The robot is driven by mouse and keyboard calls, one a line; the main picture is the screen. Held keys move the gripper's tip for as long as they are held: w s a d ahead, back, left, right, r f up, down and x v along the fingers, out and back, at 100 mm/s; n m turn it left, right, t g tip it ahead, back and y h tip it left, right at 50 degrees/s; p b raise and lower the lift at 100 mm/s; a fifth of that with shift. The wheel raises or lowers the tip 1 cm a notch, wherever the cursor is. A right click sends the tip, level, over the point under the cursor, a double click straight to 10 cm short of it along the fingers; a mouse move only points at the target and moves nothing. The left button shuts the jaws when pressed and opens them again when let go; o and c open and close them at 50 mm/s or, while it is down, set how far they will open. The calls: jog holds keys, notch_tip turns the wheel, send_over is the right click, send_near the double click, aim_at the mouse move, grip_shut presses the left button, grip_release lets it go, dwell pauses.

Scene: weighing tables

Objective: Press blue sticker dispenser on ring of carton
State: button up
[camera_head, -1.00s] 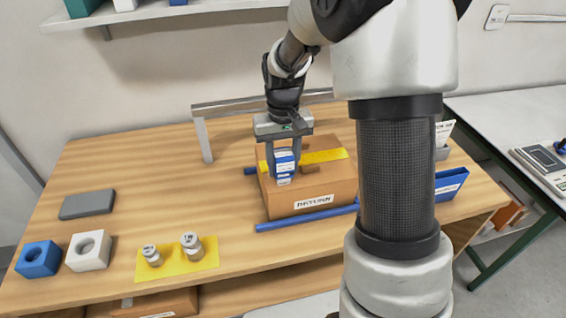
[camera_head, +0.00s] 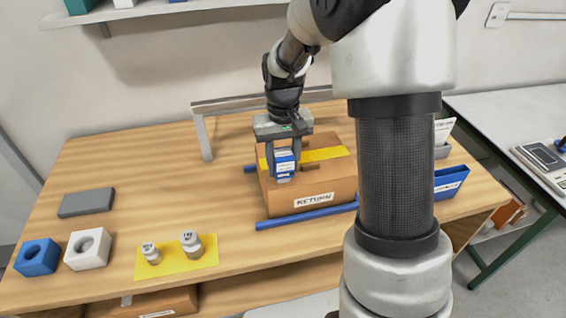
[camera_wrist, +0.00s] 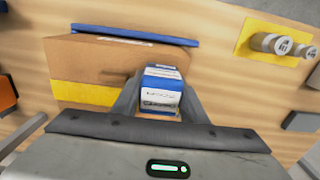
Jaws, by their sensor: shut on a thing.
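My gripper (camera_head: 284,158) points down and is shut on the blue and white sticker dispenser (camera_head: 285,166), one finger at each side. In the wrist view the dispenser (camera_wrist: 161,91) shows white label bands with dark print. It is over the left part of the brown carton (camera_head: 335,187); I cannot tell if its underside touches the top. The carton also shows in the wrist view (camera_wrist: 90,62). No ring is clear; the dispenser and fingers hide that spot.
Blue strips (camera_head: 300,217) border the carton. A metal rail (camera_head: 225,105) stands behind it. To the left are a yellow mat (camera_head: 148,270) with two small weights, a white block (camera_head: 88,250), a blue block (camera_head: 38,257) and a grey slab (camera_head: 86,202). A blue bin (camera_head: 450,182) stands right.

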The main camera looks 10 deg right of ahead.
aim_at(283, 153)
dwell(0.4)
jog(key=shift+r+p, duration=2.55)
jog(key=shift+r, duration=0.95)
jog(key=shift+s+f, duration=0.1)
